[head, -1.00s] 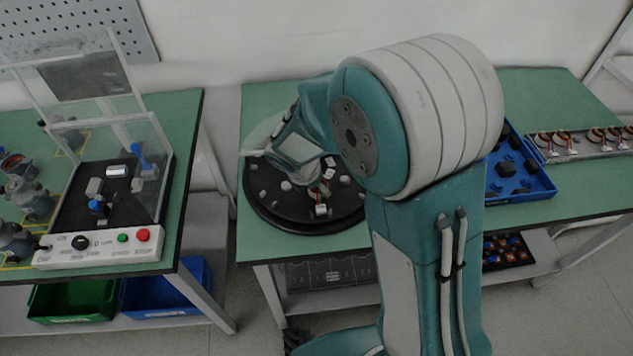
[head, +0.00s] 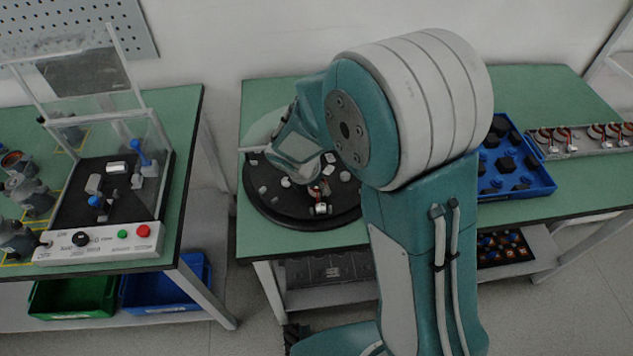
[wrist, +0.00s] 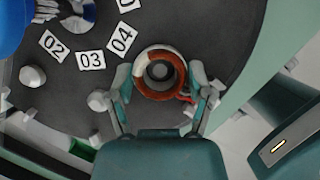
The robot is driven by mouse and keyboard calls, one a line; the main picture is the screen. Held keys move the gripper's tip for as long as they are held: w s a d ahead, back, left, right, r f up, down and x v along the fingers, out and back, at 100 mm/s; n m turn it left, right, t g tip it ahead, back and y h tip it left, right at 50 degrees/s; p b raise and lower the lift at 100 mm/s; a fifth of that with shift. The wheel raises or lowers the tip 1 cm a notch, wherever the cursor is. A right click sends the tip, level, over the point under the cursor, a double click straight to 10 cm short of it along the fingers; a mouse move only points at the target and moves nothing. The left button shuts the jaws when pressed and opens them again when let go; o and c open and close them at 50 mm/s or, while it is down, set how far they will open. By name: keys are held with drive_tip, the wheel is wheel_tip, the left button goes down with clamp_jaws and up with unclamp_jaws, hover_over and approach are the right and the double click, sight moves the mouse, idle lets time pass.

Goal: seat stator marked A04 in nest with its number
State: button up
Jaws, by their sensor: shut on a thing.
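The stator (wrist: 160,72), a copper-orange ring with a white patch and red leads, sits between the two fingers of my gripper (wrist: 162,92) in the wrist view. My gripper is shut on it. No mark on the stator is readable. The dark round plate (wrist: 185,22) lies beneath, with printed labels 02, 03 and 04 (wrist: 122,38). The held stator is beside the 04 label, near the plate's edge. Whether it touches the plate I cannot tell. In the head view the round plate (head: 275,206) is partly hidden by my arm.
Pale round knobs (wrist: 32,75) stand on the plate, close to my left finger. A blue part (wrist: 12,22) shows at the upper left of the wrist view. A blue tray (head: 545,186) and a strip of stators (head: 580,143) lie to the right. A clear-walled test rig stands left.

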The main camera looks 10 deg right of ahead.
drive_tip(key=o, duration=1.2)
drive_tip(key=shift+r, duration=0.1)
drive_tip(key=v, duration=1.1)
drive_tip(key=shift+s+a+r, duration=0.1)
drive_tip(key=shift+a+r, duration=0.1)
drive_tip(key=shift+r, duration=0.15)
drive_tip(key=s+d+r+m+t+y, duration=0.1)
drive_tip(key=s+d+r+m, duration=0.2)
drive_tip(key=m, duration=0.5)
drive_tip(key=s+d+r+m+t+y, duration=0.1)
drive_tip(key=s+d+r+m, duration=0.3)
drive_tip(key=s+m, duration=0.4)
drive_tip(key=s+d+r+m+y, duration=0.1)
drive_tip(key=s+d+r+m, duration=0.3)
drive_tip(key=m, duration=0.5)
drive_tip(key=shift+s+d+r+m+t+y, duration=0.1)
drive_tip(key=shift+s+d+m+t+y, duration=0.1)
drive_tip(key=shift+s+d, duration=0.35)
drive_tip(key=shift+s+d+m+t+y, duration=0.1)
drive_tip(key=shift+s+d+t, duration=0.2)
drive_tip(key=shift+s, duration=0.35)
